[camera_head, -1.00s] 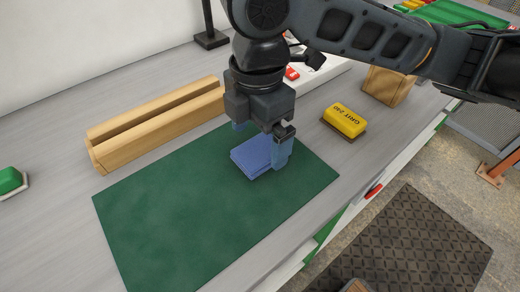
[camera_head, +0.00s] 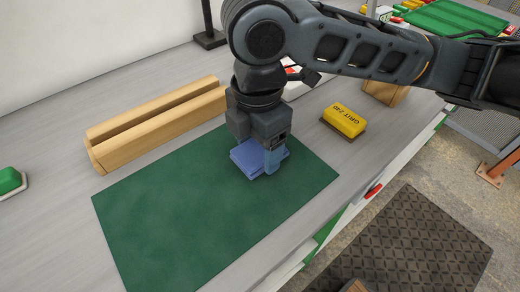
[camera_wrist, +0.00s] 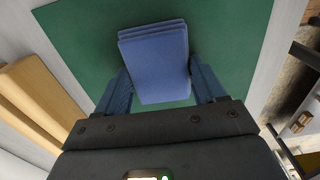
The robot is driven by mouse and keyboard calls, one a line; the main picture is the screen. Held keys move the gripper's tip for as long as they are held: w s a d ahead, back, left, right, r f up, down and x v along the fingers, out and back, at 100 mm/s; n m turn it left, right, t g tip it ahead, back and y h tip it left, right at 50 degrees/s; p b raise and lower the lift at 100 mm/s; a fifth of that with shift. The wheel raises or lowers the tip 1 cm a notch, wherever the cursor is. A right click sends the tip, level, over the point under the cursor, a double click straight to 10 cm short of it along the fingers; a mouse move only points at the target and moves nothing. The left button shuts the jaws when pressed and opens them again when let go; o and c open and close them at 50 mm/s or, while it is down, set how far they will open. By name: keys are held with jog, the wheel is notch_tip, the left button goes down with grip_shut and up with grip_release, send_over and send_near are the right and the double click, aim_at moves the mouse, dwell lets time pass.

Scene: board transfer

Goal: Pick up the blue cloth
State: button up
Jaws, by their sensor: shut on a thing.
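The folded blue cloth (camera_head: 246,159) lies on the green mat (camera_head: 180,215), toward the mat's back right part. It also shows in the wrist view (camera_wrist: 158,62) as a stacked, layered pad between the two blue fingers. My gripper (camera_head: 262,163) points down over the cloth and is shut on it, with one finger along its right side. The far finger is hidden in the head view. In the wrist view my gripper (camera_wrist: 160,92) has a finger on each side of the cloth's near part.
A grooved wooden block (camera_head: 158,125) lies behind the mat. A yellow grit block (camera_head: 344,121) sits to the right, near the table edge. A green-topped block (camera_head: 10,181) is at the far left. The front of the mat is clear.

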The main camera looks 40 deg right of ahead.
aim_at(257, 150)
jog(key=c, duration=0.3)
jog(key=shift+r, duration=0.1)
jog(key=shift+r, duration=0.55)
notch_tip(257, 150, up, 2)
jog(key=shift+r, duration=0.25)
jog(key=s+d+r, duration=0.7)
jog(key=s, duration=0.1)
jog(key=shift+s+d, duration=0.35)
jog(key=shift+s, duration=0.05)
jog(key=shift+r, duration=0.1)
